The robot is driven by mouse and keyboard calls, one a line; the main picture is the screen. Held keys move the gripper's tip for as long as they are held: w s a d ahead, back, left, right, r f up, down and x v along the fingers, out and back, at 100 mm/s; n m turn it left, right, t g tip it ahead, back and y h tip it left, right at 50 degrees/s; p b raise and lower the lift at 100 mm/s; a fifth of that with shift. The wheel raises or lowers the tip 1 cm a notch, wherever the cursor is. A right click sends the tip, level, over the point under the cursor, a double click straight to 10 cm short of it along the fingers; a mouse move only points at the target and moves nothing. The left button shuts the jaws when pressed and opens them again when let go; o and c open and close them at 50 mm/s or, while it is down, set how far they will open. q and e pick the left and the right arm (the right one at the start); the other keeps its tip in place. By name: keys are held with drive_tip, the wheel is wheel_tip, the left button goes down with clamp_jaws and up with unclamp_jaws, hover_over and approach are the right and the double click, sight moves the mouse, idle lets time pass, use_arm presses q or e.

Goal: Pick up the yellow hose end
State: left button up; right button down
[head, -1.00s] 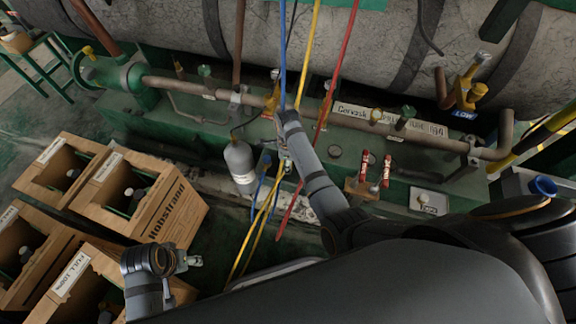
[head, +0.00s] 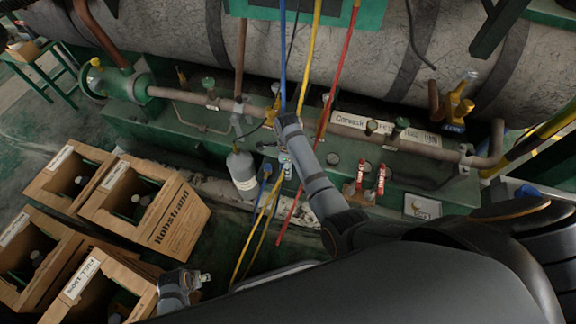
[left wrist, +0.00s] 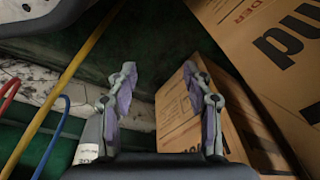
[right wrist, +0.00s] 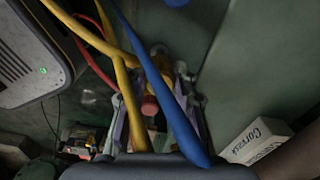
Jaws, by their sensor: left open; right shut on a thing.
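The yellow hose (head: 313,50) hangs beside a blue hose (head: 283,50) and a red hose (head: 342,70). Its lower run (head: 246,248) slants down left toward my body; I cannot make out its end.
A grey bottle (head: 242,172) stands left of my right gripper. Dark floor is free between the crates and hoses.

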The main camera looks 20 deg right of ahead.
wheel_tip(320, 180, up, 3)
drive_tip(key=shift+f+p, duration=0.1)
drive_tip(key=shift+p, duration=1.1)
wheel_tip(320, 180, up, 4)
drive_tip(key=p, duration=0.4)
drive_tip(key=shift+f, duration=0.25)
use_arm(q)
drive_tip(key=s+a+f, duration=0.2)
drive_tip(key=s+f, duration=0.4)
drive_tip(key=s, duration=0.6)
drive_tip(key=shift+s, duration=0.35)
